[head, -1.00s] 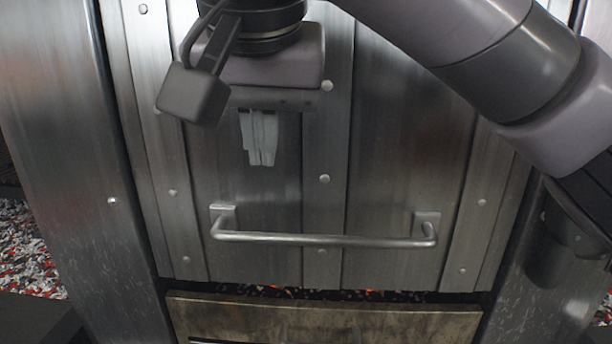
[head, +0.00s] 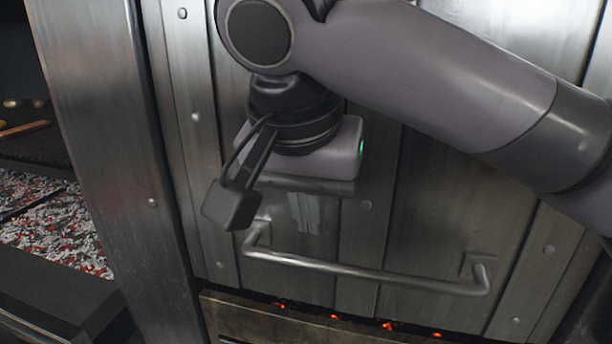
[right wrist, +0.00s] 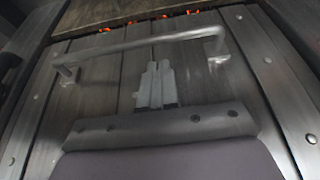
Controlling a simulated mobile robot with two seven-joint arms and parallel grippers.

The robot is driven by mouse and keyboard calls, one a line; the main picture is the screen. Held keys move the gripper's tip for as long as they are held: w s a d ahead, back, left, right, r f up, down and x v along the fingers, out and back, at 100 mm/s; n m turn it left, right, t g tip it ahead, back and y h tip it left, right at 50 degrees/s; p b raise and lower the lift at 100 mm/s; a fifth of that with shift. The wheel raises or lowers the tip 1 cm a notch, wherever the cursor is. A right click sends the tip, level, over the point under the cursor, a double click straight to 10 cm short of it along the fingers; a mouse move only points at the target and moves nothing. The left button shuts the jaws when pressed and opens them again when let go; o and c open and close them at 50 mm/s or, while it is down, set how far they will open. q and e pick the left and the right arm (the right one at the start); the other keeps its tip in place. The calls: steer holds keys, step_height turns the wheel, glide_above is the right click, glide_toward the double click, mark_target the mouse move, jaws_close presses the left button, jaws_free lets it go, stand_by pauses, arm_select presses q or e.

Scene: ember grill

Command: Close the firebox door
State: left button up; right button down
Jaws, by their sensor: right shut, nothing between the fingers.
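The firebox door (head: 430,215) is a riveted metal panel with a horizontal bar handle (head: 365,273) near its lower edge. A gap with glowing embers shows below that edge. My right gripper (head: 308,222) is shut and empty, in front of the door just above the left part of the handle. In the right wrist view the shut fingers (right wrist: 155,85) point toward the handle (right wrist: 145,43), which lies beyond their tips. I cannot tell whether the fingers touch the door. My left gripper is not in view.
Embers (head: 388,326) glow between the door and a worn metal ledge (head: 265,325) below. A metal post (head: 110,150) stands left of the door. Farther left is a bed of ash and coals (head: 55,225) under a dark grate (head: 40,145).

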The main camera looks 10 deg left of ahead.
mark_target(313, 270)
steer(key=shift+s+p+x, duration=0.15)
steer(key=shift+x, duration=1.4)
steer(key=shift+s+p+x, duration=0.15)
steer(key=shift+x, duration=1.45)
steer(key=shift+f, duration=0.1)
steer(key=f, duration=0.1)
steer(key=f+b, duration=0.1)
steer(key=f, duration=0.1)
steer(key=shift+s, duration=0.25)
steer(key=shift+f, duration=0.2)
